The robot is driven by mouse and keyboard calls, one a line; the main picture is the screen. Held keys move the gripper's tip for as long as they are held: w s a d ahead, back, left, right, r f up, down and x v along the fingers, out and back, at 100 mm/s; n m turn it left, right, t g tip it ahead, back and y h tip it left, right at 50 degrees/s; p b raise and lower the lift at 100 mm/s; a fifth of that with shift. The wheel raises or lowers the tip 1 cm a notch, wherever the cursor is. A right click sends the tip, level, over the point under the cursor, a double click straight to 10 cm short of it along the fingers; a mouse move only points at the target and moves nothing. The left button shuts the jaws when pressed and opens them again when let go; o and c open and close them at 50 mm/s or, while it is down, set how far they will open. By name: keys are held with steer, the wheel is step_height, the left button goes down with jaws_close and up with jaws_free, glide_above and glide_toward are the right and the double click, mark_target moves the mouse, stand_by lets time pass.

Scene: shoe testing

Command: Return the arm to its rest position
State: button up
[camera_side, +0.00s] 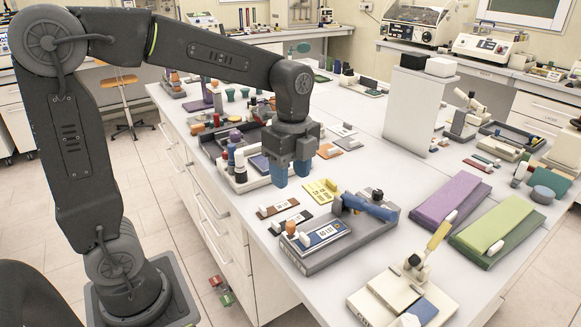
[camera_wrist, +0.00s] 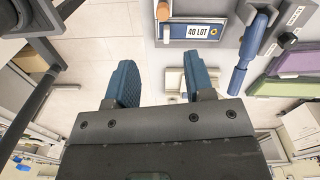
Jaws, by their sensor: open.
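My gripper (camera_side: 291,174) hangs from my bent arm above the near left part of the bench in the side view, its two blue fingers pointing down. In the wrist view the blue fingers (camera_wrist: 156,84) stand apart with nothing between them. A grey tray (camera_side: 318,262) with a "40 LOT" label plate (camera_side: 325,232) lies to the right of and nearer than the gripper. The label plate also shows in the wrist view (camera_wrist: 190,31), beyond the fingertips.
A yellow card (camera_side: 320,191) and small sample strips lie close to the gripper. Purple (camera_side: 450,199) and green (camera_side: 497,230) boards lie at the right. A white pillar (camera_side: 412,107) stands mid-bench. A beige fixture (camera_side: 402,290) sits at the front corner. Open floor lies left of the bench.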

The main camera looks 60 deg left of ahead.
steer(key=shift+r, duration=0.4)
steer(key=s+d+r+n+t, duration=0.1)
steer(key=s+n+t, duration=0.5)
steer(key=s+n, duration=0.6)
steer(key=shift+s+d+n, duration=0.25)
steer(key=shift+d+n, duration=0.05)
steer(key=shift+n, duration=1.8)
